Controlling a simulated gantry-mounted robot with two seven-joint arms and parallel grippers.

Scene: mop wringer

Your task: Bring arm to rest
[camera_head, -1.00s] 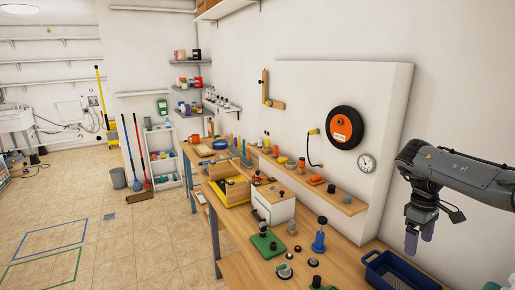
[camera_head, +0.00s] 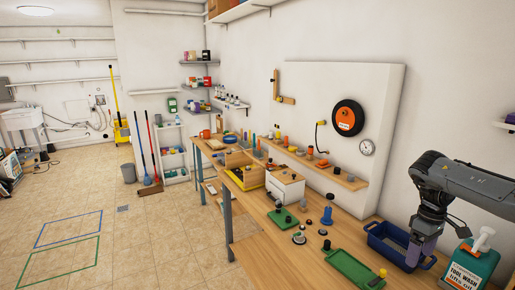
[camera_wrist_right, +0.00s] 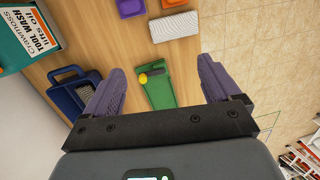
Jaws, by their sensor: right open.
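My right gripper (camera_head: 422,250) is at the right of the head view, above the workbench near the blue tray (camera_head: 385,243). In the right wrist view its two purple fingers (camera_wrist_right: 158,88) are spread apart with nothing held between them. Below and beyond them lies a green tray (camera_wrist_right: 158,85) with a yellow knob. The same green tray (camera_head: 350,268) shows at the front of the bench in the head view. My left gripper is in neither view.
A teal Tool Wash jug (camera_head: 468,262) stands right of my right gripper. The wooden workbench (camera_head: 262,250) holds several small tools and a white box (camera_head: 285,188). A mop bucket (camera_head: 121,132) stands far back. Blue and green outlines (camera_head: 68,230) mark clear floor at left.

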